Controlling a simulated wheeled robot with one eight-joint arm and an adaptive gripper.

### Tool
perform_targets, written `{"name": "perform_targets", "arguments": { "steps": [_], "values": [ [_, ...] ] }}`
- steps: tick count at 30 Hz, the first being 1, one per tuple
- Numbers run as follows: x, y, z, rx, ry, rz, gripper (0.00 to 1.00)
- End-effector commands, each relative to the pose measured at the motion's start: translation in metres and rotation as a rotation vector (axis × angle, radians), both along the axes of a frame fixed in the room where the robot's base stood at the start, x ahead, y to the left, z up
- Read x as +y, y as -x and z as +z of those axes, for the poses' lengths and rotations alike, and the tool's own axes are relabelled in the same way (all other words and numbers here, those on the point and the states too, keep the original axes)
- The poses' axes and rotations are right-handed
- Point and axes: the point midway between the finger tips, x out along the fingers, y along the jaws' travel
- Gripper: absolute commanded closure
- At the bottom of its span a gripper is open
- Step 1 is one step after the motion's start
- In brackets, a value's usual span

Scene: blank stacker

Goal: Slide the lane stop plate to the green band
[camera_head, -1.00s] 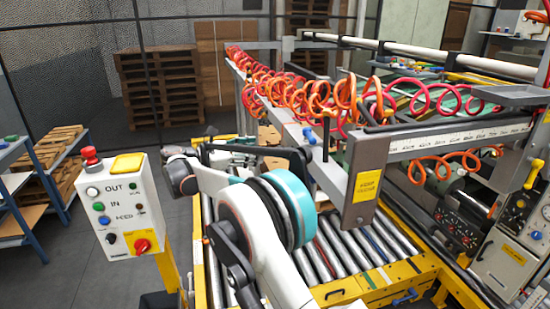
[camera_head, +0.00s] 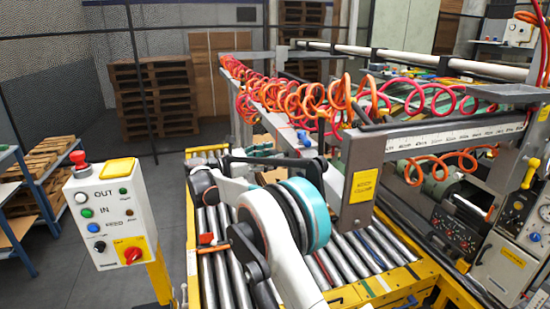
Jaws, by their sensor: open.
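My arm (camera_head: 265,215) reaches over the roller conveyor (camera_head: 352,252), and its dark wrist end (camera_head: 203,190) is over the left part of the rollers. I cannot make out my gripper's fingers; the arm appears to hide them. A small orange-red piece with dark parts (camera_head: 207,239) lies low over the left rollers, below the wrist. I cannot tell whether it belongs to the lane stop plate.
A control box (camera_head: 110,212) with buttons stands on a yellow post at left. A grey upright with a yellow label (camera_head: 363,186) and a ruled beam (camera_head: 450,136) stand right of my arm. Coiled red hoses (camera_head: 300,100) hang behind. Pallets (camera_head: 150,95) stand at the back.

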Motion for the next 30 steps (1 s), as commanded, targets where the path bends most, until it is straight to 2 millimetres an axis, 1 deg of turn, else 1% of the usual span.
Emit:
{"name": "perform_targets", "arguments": {
  "steps": [1,3,6,15,16,17,18,20,21,22,23,30],
  "values": [
    [-0.006,-0.003,-0.001,0.000,0.000,-0.002,0.48],
    [-0.011,-0.005,-0.001,0.000,0.000,-0.001,0.48],
    [-0.015,-0.008,0.000,0.000,0.000,0.001,0.48],
    [-0.017,-0.008,0.000,0.000,0.000,0.001,0.48],
    [-0.017,-0.008,0.000,0.000,0.000,0.001,0.52],
    [-0.017,-0.008,0.000,0.000,0.000,0.000,0.59],
    [-0.017,-0.008,0.000,0.000,0.000,0.000,0.68],
    [-0.017,-0.008,0.000,0.000,0.000,0.000,0.82],
    [-0.017,-0.008,0.000,0.000,0.000,0.000,0.91],
    [-0.017,-0.008,0.000,0.000,0.000,0.000,0.98],
    [-0.017,-0.008,0.000,0.000,0.000,0.000,1.00],
    [-0.017,-0.009,0.001,0.000,0.000,0.001,1.00]
  ]
}}
